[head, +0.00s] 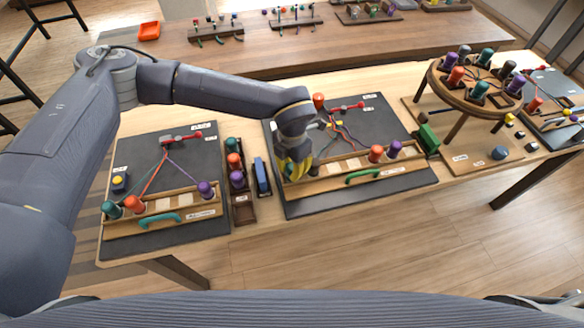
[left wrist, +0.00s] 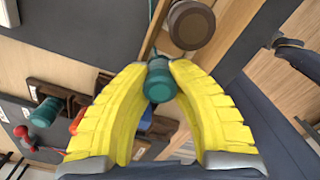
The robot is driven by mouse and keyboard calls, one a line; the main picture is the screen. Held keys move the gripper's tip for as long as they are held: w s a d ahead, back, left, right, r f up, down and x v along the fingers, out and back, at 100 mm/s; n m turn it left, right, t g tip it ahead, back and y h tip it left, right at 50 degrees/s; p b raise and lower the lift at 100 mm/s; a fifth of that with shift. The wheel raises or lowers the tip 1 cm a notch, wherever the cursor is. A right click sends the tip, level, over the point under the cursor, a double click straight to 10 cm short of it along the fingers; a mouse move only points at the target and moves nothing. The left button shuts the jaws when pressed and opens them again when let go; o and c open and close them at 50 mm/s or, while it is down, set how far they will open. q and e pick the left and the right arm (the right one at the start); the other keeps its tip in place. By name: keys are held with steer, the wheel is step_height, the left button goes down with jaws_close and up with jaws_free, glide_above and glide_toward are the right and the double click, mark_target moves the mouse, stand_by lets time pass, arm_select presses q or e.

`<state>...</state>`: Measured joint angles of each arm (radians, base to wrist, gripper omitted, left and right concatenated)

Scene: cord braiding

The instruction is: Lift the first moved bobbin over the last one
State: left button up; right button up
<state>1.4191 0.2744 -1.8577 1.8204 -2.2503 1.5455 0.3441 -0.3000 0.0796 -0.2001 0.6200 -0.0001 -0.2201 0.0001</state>
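My left gripper (head: 290,172) points down over the left end of the middle board's wooden rail. In the left wrist view its yellow fingers (left wrist: 160,65) close in on both sides of a teal bobbin (left wrist: 160,83); the head view hides this bobbin behind the gripper. An orange-red bobbin (head: 376,153) and a purple bobbin (head: 394,148) stand side by side toward the rail's right end. Pale empty places (head: 343,164) show between them and my gripper. A red bobbin (head: 319,101) shows behind my gripper. Cords run to a red clip (head: 347,107). My right gripper is not in view.
A second board (head: 160,234) on the left bears teal, orange and purple bobbins. A rack with bobbins (head: 236,172) and a blue block (head: 262,177) stand between the boards. A round wooden stand (head: 452,93) with several bobbins is on the right.

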arm_select(q)
steer(key=o, duration=0.5)
steer(key=shift+r, duration=0.1)
